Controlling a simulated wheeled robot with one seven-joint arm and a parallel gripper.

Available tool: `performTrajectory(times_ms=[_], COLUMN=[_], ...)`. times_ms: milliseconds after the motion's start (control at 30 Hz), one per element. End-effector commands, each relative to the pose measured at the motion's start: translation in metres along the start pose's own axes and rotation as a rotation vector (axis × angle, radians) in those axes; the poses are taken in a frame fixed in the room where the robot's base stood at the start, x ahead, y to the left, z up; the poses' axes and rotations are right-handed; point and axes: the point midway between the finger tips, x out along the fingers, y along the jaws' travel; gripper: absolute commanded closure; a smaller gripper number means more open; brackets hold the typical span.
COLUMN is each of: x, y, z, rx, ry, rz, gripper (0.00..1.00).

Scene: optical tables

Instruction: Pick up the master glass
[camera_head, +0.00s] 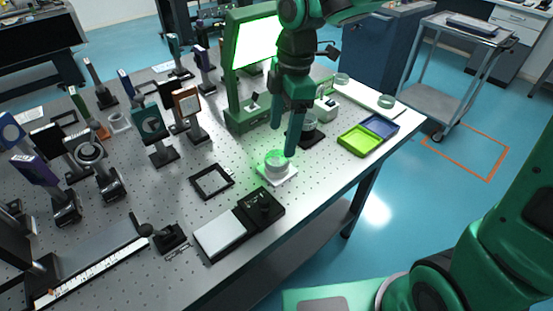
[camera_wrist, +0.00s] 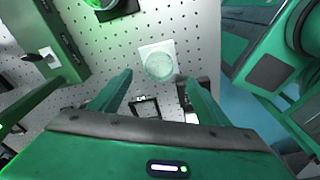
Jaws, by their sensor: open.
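A round, clear glass (camera_head: 277,160) sits on a white square pad (camera_head: 290,178) near the table's front edge. It also shows in the wrist view (camera_wrist: 159,65), on the same pad. Other round glass pieces stand on a white tray at the back right, and I cannot read labels to tell which is the master glass. My gripper (camera_head: 284,143) points down just above the glass on the pad, open and empty. In the wrist view its two fingers (camera_wrist: 159,79) are spread, with the glass between and beyond their tips.
A green frame with a lit panel (camera_head: 257,43) stands behind my gripper. A dark square base (camera_head: 314,139) is close to the right. A black open frame (camera_head: 212,182) and a black-and-white device (camera_head: 222,235) lie left and in front. Green and blue trays (camera_head: 359,141) are at right.

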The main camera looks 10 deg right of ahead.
Motion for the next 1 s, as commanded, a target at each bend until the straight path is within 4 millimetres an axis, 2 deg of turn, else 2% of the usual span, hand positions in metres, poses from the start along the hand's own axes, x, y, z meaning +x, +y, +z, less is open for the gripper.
performTrajectory(times_ms=[100, 367, 633, 967, 1000], x=[0.015, 0.033, 0.068, 0.074, 0.074], y=[0.0, 0.0, 0.002, 0.003, 0.003], z=[0.0, 0.0, -0.002, -0.002, -0.002], rx=[0.001, 0.004, 0.006, 0.006, 0.006], ry=[0.0, -0.002, -0.001, -0.002, -0.002], rz=[-0.001, -0.002, -0.002, 0.002, 0.002], gripper=[0.3, 0.3, 0.3, 0.3, 0.4])
